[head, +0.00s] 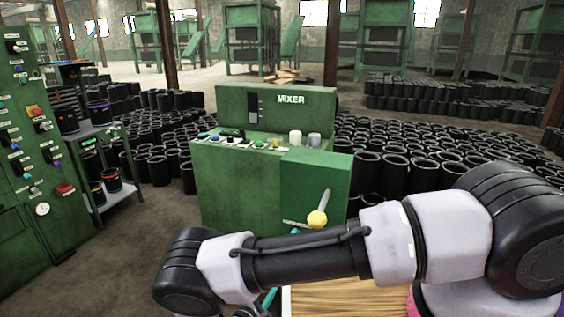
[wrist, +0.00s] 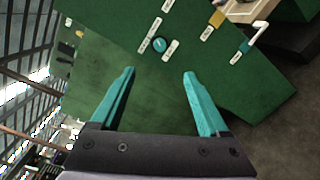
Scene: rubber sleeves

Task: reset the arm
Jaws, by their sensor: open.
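My gripper (wrist: 159,73) shows in the wrist view with its two teal fingers apart and nothing between them. Beyond the fingers is the green front of a machine panel with a round teal button (wrist: 159,44) and small white labels. In the head view my arm stretches across the lower right, in front of the green mixer console (head: 240,185). A teal part of the gripper shows at the bottom below the arm; its fingertips are hidden there.
The mixer console carries a lever with a yellow knob (head: 317,218), close behind my arm. A green control cabinet (head: 25,150) and a shelf (head: 115,190) stand at left. Many black rubber sleeves (head: 395,175) cover the floor behind. A wooden surface (head: 345,302) lies below my arm.

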